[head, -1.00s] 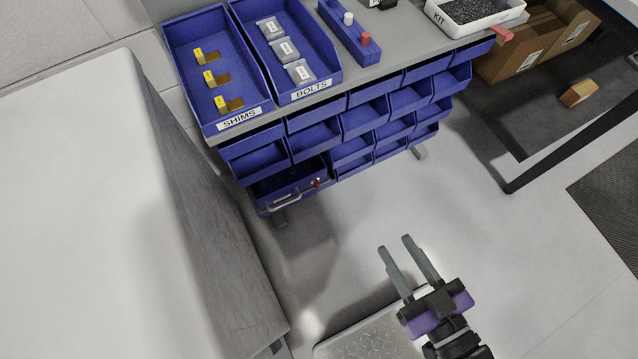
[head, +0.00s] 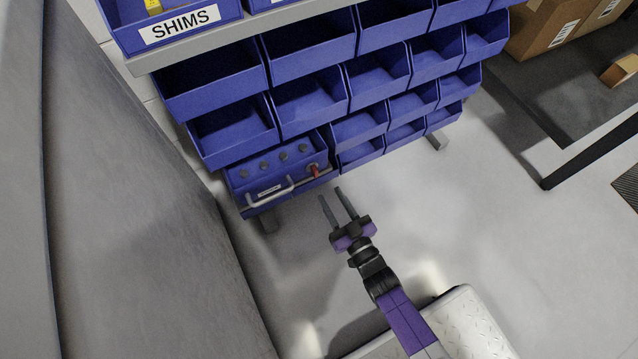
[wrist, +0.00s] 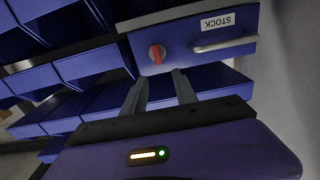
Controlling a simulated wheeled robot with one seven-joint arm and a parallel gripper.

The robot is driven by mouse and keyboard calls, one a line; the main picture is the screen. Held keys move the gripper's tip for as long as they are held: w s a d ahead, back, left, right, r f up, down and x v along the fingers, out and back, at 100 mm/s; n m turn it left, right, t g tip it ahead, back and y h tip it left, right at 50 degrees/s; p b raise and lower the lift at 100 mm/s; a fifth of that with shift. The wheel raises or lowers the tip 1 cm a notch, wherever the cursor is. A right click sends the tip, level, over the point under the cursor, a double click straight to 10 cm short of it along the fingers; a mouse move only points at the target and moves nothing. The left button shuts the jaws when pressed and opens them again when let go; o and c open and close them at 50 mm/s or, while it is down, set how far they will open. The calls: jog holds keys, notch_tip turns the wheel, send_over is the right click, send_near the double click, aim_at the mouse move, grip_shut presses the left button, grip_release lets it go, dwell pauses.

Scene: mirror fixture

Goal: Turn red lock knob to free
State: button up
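The red lock knob (head: 314,170) sits at the right end of the front of a blue drawer (head: 240,196) at the bottom left of the bin rack. The knob also shows in the wrist view (wrist: 157,54), as a red bar on a round base, a little tilted from upright. Beside it are a grey handle (wrist: 225,44) and a label reading STOCK (wrist: 218,22). My gripper (head: 331,192) is open and empty, below and to the right of the knob and apart from it. Its two fingers (wrist: 160,88) point toward the drawer front.
Rows of blue bins (head: 310,100) rise above the drawer. A large grey block (head: 130,190) stands close on the left. A rack foot (head: 436,140) and a dark table leg (head: 590,150) are to the right. The floor (head: 430,210) between is clear.

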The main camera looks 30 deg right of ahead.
aim_at(317, 172)
jog(key=w+b, duration=0.1)
jog(key=w, duration=0.4)
jog(key=w+b, duration=0.1)
jog(key=w, duration=0.2)
jog(key=shift+w+d+f+b, duration=0.1)
jog(key=shift+w+f+b, duration=0.05)
jog(key=shift+f+b, duration=0.15)
grip_shut()
